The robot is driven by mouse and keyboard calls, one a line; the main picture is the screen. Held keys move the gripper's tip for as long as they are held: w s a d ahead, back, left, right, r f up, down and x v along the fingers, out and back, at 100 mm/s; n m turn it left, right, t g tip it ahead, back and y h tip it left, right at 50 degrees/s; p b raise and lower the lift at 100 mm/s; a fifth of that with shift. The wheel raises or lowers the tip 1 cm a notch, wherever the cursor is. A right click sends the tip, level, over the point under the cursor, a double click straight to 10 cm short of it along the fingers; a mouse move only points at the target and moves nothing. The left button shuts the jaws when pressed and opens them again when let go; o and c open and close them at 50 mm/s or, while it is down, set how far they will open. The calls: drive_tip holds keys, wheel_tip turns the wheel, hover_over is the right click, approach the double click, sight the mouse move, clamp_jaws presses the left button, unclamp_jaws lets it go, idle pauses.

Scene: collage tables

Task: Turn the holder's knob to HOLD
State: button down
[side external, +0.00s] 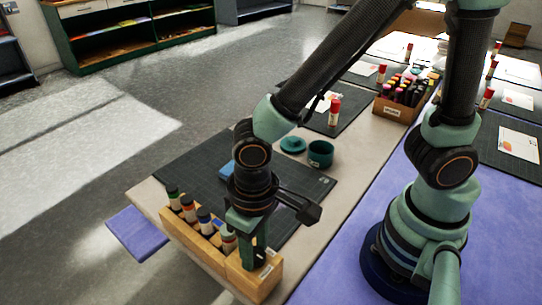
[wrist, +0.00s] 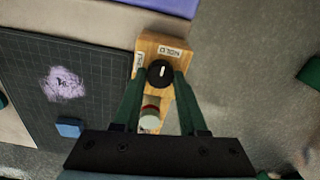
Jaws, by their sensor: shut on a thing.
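The wooden holder (side external: 200,252) stands at the table's near end with several capped bottles (side external: 189,208) in a row. It also shows in the wrist view (wrist: 147,42). Its round black knob (wrist: 155,80) has a white mark that runs nearly up-down in the wrist view. A white label (wrist: 174,51), upside down and seeming to read HOLD, lies just above the knob there. A second label is on the left side, too small to read. My gripper (wrist: 161,76) points down, shut on the knob with a finger at each side. In the side view my gripper (side external: 252,255) hides the knob.
A dark cutting mat (side external: 185,165) lies beside the holder with a blue block (wrist: 69,128) and a purple patch (wrist: 62,84) on it. A teal cup (side external: 320,154) and teal lid (side external: 293,144) stand behind. A box of markers (side external: 395,108) is farther back.

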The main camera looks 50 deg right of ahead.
sight(258, 252)
drive_tip(key=shift+d, duration=0.15)
drive_tip(key=shift+c, duration=2.2)
unclamp_jaws()
drive_tip(key=shift+r, duration=0.5)
wheel_tip(258, 252, up, 11)
drive_tip(key=shift+s, duration=0.1)
